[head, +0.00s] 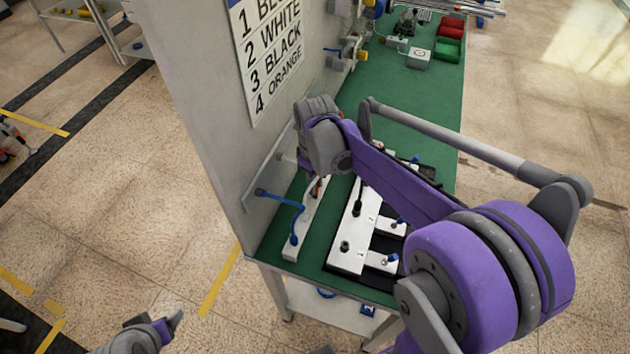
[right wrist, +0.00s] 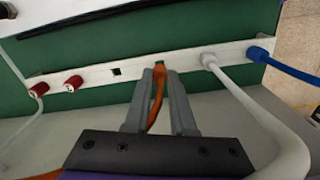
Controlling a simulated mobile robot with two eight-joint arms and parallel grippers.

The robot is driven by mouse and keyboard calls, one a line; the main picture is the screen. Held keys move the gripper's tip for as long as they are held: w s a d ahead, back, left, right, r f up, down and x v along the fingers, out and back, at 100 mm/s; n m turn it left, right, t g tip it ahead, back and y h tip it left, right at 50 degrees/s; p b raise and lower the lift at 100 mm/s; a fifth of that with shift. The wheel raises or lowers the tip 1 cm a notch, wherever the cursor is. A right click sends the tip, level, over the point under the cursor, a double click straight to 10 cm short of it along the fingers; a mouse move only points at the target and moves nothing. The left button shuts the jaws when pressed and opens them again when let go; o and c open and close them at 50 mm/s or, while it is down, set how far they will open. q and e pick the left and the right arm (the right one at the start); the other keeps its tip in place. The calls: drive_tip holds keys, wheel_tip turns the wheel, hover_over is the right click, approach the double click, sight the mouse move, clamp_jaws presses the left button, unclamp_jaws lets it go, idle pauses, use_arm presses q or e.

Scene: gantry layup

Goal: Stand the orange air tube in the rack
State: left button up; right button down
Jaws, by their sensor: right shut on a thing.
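The orange air tube (right wrist: 155,101) runs between the fingers of my right gripper (right wrist: 160,78) in the right wrist view. The gripper is shut on it, with its fingertips at the white rack strip (right wrist: 98,76). The tube's upper end overlaps the strip; I cannot tell whether it is seated in a slot. A blue tube (right wrist: 290,67) and a white tube (right wrist: 232,88) end at the strip to the right. In the head view the rack (head: 308,222) lies along the panel, partly hidden by my right arm. My left gripper (head: 172,322) is low at the left, its jaw opening unclear.
A square dark opening (right wrist: 116,71) and two red fittings (right wrist: 73,84) show on the strip left of my fingers. The panel's sign (head: 272,50) lists numbered colours, orange fourth. A white fixture plate (head: 350,258) lies beside the rack. Red and green bins (head: 448,48) stand farther back.

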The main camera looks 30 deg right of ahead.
drive_tip(key=shift+f+b, duration=0.5)
drive_tip(key=shift+f, duration=0.4)
drive_tip(key=c, duration=0.7)
unclamp_jaws()
drive_tip(key=shift+r, duration=0.1)
wheel_tip(320, 180, up, 11)
drive_tip(key=shift+f+p, duration=0.2)
drive_tip(key=shift+p, duration=0.15)
drive_tip(key=s+a+f+m+t, duration=0.1)
drive_tip(key=s+a+f, duration=0.1)
drive_tip(key=s+f, duration=0.1)
drive_tip(key=s+a+f+m+t, duration=0.2)
drive_tip(key=s+f, duration=0.1)
drive_tip(key=s, duration=0.3)
drive_tip(key=s+a+f+m+t, duration=0.1)
drive_tip(key=s+a+f+t, duration=0.1)
drive_tip(key=s, duration=0.3)
drive_tip(key=shift+a+f+m, duration=0.3)
drive_tip(key=shift+f, duration=0.3)
drive_tip(key=shift+s+a+f+t, duration=0.15)
drive_tip(key=shift+s+f+t, duration=0.15)
drive_tip(key=shift+s+f, duration=0.05)
